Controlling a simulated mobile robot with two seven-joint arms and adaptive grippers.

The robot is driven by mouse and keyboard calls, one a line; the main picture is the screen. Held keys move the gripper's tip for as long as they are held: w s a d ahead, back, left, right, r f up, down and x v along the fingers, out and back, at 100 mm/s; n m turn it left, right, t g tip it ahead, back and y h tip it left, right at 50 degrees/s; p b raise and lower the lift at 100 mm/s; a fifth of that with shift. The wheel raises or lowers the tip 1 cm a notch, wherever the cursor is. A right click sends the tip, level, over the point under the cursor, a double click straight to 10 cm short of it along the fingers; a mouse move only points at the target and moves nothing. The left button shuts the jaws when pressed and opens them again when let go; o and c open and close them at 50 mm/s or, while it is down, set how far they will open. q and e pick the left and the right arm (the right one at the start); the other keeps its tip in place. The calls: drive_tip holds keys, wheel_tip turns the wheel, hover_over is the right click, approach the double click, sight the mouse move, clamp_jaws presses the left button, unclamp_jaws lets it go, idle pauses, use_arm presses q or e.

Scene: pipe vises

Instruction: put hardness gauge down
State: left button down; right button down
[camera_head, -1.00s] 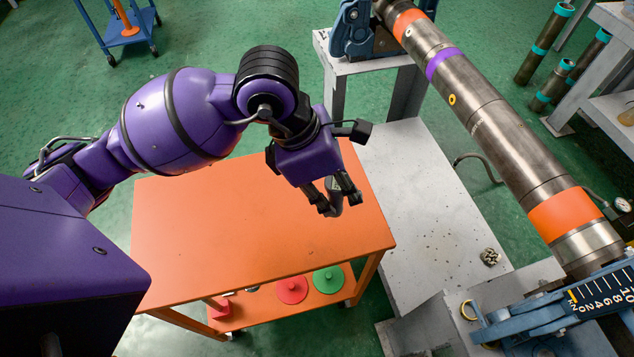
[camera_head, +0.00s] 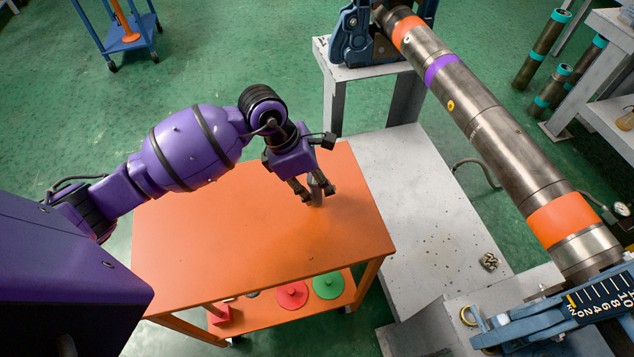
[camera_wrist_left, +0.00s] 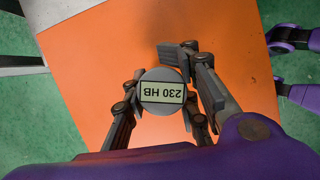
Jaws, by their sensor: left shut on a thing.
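The hardness gauge (camera_wrist_left: 162,91) is a grey round-topped device with a display reading "230 HB", upside down in the left wrist view. My left gripper (camera_wrist_left: 165,95) is shut on it, with fingers on both sides. In the head view the gauge (camera_head: 317,188) is a small grey cylinder between the fingertips of my left gripper (camera_head: 312,192). It is over the right part of the orange cart top (camera_head: 220,225). I cannot tell whether its bottom touches the surface. My right gripper is not in the head view; purple and black arm parts show at the wrist view's right edge.
The cart top around the gauge is clear. A red disc (camera_head: 292,295) and a green disc (camera_head: 328,285) lie on its lower shelf. A long steel pipe (camera_head: 490,120) with orange and purple bands rests in blue vises to the right, above a grey platform (camera_head: 400,190).

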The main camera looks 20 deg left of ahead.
use_arm(q)
drive_tip(key=c, duration=1.9)
unclamp_jaws()
drive_tip(key=shift+f, duration=0.15)
drive_tip(key=o, duration=0.6)
drive_tip(key=shift+c, duration=0.2)
drive_tip(key=v, duration=1.2)
drive_tip(key=shift+r, duration=0.25)
